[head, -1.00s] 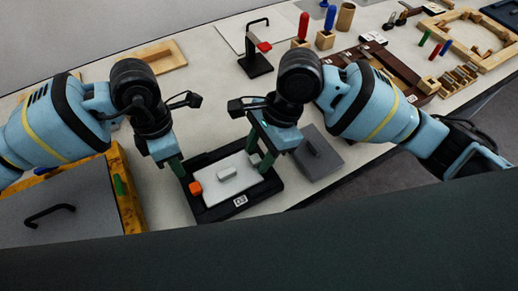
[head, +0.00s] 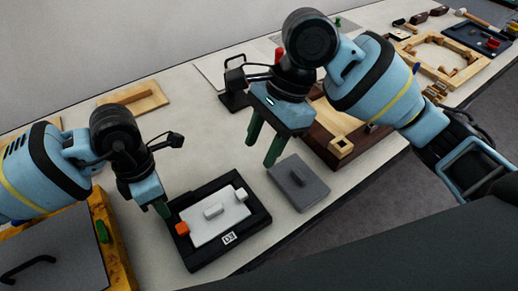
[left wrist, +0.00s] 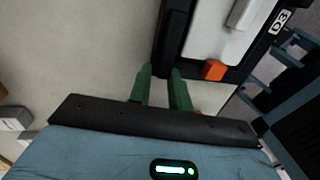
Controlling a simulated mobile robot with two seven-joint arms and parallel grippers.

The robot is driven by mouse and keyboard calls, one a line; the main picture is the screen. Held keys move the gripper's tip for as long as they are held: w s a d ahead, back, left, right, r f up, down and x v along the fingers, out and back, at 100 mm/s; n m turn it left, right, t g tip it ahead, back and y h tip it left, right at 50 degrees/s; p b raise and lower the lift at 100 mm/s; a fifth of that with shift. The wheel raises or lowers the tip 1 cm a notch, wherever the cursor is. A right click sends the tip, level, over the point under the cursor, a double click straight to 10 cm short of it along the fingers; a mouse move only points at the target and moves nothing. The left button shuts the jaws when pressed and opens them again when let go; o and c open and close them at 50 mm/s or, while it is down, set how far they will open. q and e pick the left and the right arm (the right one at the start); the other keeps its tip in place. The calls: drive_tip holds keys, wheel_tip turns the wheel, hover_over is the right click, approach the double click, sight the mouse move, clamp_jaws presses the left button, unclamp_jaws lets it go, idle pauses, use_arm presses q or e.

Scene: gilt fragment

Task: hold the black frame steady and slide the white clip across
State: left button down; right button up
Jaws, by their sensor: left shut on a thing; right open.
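The black frame (head: 226,252), marked D3, lies on the pale table around a white panel (head: 205,226) with a raised white handle. It also shows in the left wrist view (left wrist: 172,38). A small white block, seemingly the white clip (head: 241,194), sits at the frame's right side. An orange clip (head: 182,229) sits at its left side and shows in the left wrist view (left wrist: 214,70). My left gripper (head: 166,211) is shut on the frame's left edge, between its green fingers (left wrist: 160,72). My right gripper (head: 261,154) is open and empty, above and beyond the frame's right side.
A grey plate with a dark handle (head: 311,192) lies just right of the frame. A yellow-edged box with a grey lid (head: 60,244) stands at the left. A brown wooden tray (head: 345,163) stands beyond the right gripper. The table behind the frame is mostly clear.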

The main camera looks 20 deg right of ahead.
use_arm(q)
drive_tip(key=shift+s+f, duration=0.1)
drive_tip(key=shift+f, duration=0.05)
drive_tip(key=c, duration=1.2)
unclamp_jaws()
drive_tip(key=shift+r, duration=0.2)
wheel_tip(320, 180, up, 12)
drive_tip(key=w, duration=0.2)
drive_tip(key=shift+a+f, duration=0.2)
drive_tip(key=shift+a, duration=0.1)
